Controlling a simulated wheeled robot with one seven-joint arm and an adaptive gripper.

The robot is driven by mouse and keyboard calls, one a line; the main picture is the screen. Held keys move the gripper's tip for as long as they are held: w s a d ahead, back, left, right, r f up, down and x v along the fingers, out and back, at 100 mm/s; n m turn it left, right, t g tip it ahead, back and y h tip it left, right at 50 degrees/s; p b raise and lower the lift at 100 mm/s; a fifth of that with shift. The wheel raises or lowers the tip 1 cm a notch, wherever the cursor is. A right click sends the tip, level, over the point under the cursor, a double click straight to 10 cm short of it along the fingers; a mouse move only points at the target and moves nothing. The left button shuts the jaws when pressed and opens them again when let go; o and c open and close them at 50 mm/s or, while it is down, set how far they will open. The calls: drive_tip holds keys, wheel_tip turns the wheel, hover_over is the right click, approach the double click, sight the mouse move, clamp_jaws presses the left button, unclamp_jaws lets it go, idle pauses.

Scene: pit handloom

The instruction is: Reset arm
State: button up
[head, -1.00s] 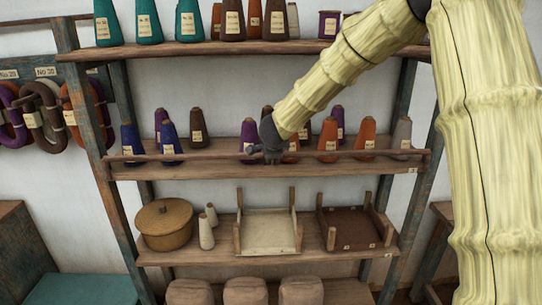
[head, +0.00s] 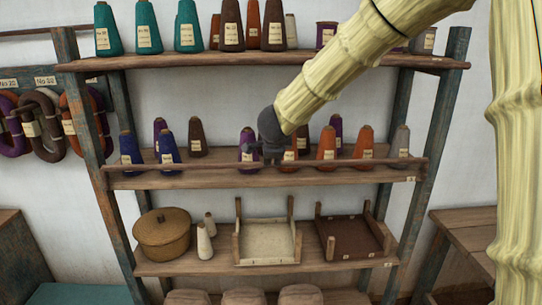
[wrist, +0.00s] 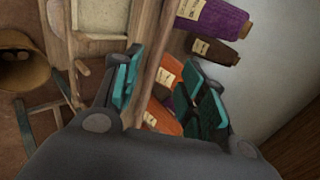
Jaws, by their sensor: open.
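My gripper (head: 268,150) is at the middle shelf (head: 225,178), in front of the cones and near the shelf's front rail. In the wrist view my gripper (wrist: 165,90) shows two teal-padded fingers apart, with the wooden rail and orange cones (wrist: 163,115) seen between and beyond them. Nothing is held between the fingers. A purple cone (wrist: 212,17) lies across the top of the wrist view. In the head view a purple cone (head: 247,140) stands just left of my gripper, and an orange cone (head: 289,150) is partly hidden behind it.
The top shelf (head: 200,60) holds teal, brown and orange cones. The lower shelf holds a lidded basket (head: 162,235), small pale cones (head: 204,243), a cream tray (head: 266,243) and a brown tray (head: 350,238). Yarn hanks (head: 45,122) hang at left. A wooden table (head: 465,235) stands at right.

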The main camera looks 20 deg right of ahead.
idle(0.3)
drive_tip(key=s+a+f+n+g+b, duration=0.1)
drive_tip(key=s+f+n+b, duration=0.3)
drive_tip(key=f, duration=1.1)
drive_tip(key=s+a+f+n+g+b, duration=0.15)
drive_tip(key=s+f+n, duration=0.4)
drive_tip(key=f, duration=0.95)
drive_tip(key=s+a+f+n+g+b, duration=0.1)
drive_tip(key=s+f+n+g+b, duration=0.15)
drive_tip(key=s+f, duration=0.85)
drive_tip(key=s+a+f+n+g+y+b, duration=0.1)
drive_tip(key=s+a+f+n+b, duration=0.1)
drive_tip(key=s+f, duration=0.8)
drive_tip(key=s+a+f+n+g+y+b, duration=0.1)
drive_tip(key=s+a+f+n+b, duration=0.1)
drive_tip(key=s+f, duration=0.8)
drive_tip(key=s+a+f+n+g+y+b, duration=0.1)
drive_tip(key=s+a+f+n+g+b, duration=0.1)
drive_tip(key=s+f+n, duration=0.3)
drive_tip(key=s+a+f+b, duration=0.1)
drive_tip(key=s+f, duration=0.3)
drive_tip(key=f, duration=0.1)
drive_tip(key=shift+s+a+n+y, duration=0.3)
drive_tip(key=shift+s+a+n, duration=0.05)
drive_tip(key=shift+s+n, duration=0.05)
drive_tip(key=shift+c, duration=0.7)
drive_tip(key=shift+w+a, duration=0.1)
